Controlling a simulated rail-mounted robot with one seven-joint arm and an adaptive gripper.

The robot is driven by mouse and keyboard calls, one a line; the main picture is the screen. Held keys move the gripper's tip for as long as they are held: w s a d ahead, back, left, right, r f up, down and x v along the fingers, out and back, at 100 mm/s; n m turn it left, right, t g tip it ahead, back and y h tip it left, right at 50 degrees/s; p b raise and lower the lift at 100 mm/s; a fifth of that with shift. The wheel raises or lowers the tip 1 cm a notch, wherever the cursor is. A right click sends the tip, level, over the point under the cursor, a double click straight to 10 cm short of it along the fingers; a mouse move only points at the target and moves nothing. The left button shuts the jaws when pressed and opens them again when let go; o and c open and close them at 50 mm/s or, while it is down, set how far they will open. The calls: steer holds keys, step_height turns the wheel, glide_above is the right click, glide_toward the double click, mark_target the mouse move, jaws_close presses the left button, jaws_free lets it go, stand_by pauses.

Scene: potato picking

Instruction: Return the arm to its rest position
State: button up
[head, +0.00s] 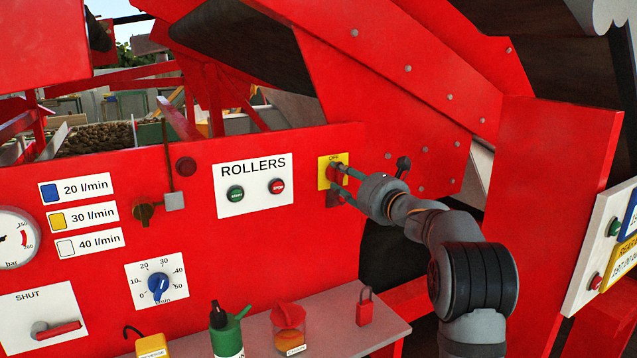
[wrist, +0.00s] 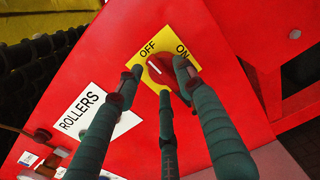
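My gripper (head: 341,181) is at the yellow switch plate (head: 325,183) on the red panel, with the arm stretched out to it from the lower right. In the wrist view, the plate (wrist: 184,44) carries the words OFF and ON and a red rotary knob (wrist: 159,69). The knob's white mark slants toward the OFF side. The three dark fingers of my gripper (wrist: 157,72) are spread around the knob. A small gap shows between the left fingertip and the knob; the right fingertip is very close, and contact there is unclear.
The ROLLERS sign (head: 254,184) with green and red buttons is left of the switch. A black-knobbed lever (head: 403,166) stands close by my wrist.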

steer(key=shift+w+a+r+m+p, duration=0.2)
steer(key=shift+w+r+m+p, duration=0.1)
steer(key=shift+w+p, duration=0.25)
steer(key=shift+s+d+f+m+p, duration=0.1)
steer(key=shift+s+m+p, duration=0.1)
steer(key=shift+m+p, duration=0.8)
steer(key=shift+f, duration=0.15)
steer(key=n+b, duration=0.1)
steer(key=b, duration=0.2)
steer(key=shift+f+n, duration=0.35)
steer(key=shift+n, duration=0.05)
steer(key=v, duration=1.2)
steer(key=shift+n, duration=0.4)
steer(key=x, duration=0.4)
steer(key=shift+w+r, duration=0.15)
steer(key=shift+r, duration=0.2)
